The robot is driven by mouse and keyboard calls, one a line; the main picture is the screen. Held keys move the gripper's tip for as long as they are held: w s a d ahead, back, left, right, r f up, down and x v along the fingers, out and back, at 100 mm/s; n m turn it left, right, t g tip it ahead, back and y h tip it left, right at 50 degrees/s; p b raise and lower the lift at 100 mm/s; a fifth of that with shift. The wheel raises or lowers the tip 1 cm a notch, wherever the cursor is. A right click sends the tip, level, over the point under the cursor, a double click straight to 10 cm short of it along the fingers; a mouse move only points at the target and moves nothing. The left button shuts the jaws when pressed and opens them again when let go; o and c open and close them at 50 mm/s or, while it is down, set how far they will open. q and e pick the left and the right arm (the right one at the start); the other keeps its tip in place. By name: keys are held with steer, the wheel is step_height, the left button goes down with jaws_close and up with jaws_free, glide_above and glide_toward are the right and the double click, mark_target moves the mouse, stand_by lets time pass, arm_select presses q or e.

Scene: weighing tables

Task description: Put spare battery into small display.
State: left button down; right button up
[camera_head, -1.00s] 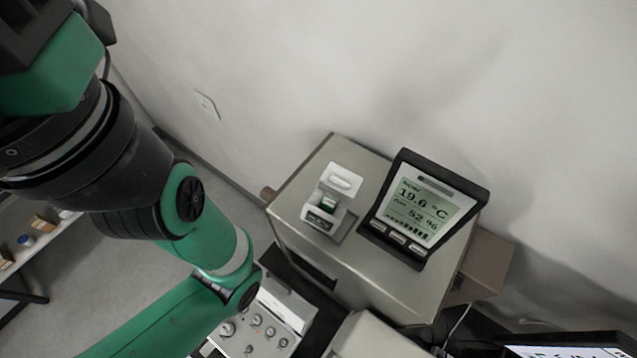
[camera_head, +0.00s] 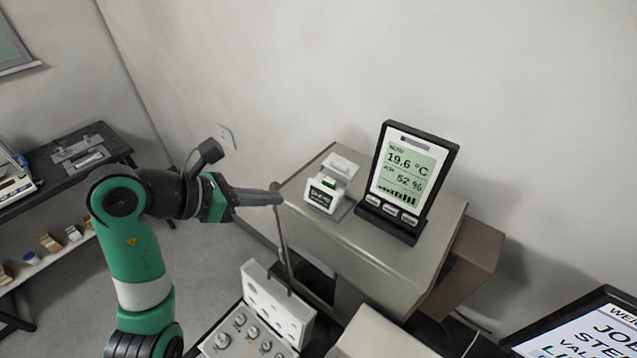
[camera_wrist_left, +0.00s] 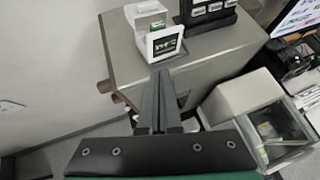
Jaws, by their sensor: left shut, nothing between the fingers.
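The small display (camera_head: 326,194) is a white unit with a little dark screen, standing on the grey cabinet top (camera_head: 375,247). A raised white part (camera_head: 342,166) stands behind its screen, with a bit of green between them. The display also shows at the top of the left wrist view (camera_wrist_left: 163,43). My left gripper (camera_head: 278,195) is shut and empty, just left of the cabinet's edge and apart from the display. Its fingers (camera_wrist_left: 161,75) point toward the display in the wrist view. I cannot make out a separate spare battery. My right gripper is not in view.
A large black-framed display (camera_head: 408,180) stands right of the small one. The wall rises close behind the cabinet.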

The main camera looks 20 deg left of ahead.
mark_target(318, 183)
arm_select(q)
steer(key=w+d, duration=0.2)
steer(key=w, duration=0.1)
steer(key=w+d+p, duration=0.1)
steer(key=w, duration=0.2)
steer(key=w+d+p, duration=0.1)
steer(key=w+d, duration=0.1)
steer(key=w, duration=0.1)
steer(key=shift+w+d+r, duration=0.2)
steer(key=shift+d, duration=0.15)
steer(key=shift+w+d+f+p, duration=0.15)
steer(key=shift+w+f+p, duration=0.2)
steer(key=shift+f+p, duration=0.2)
steer(key=shift+f, duration=0.45)
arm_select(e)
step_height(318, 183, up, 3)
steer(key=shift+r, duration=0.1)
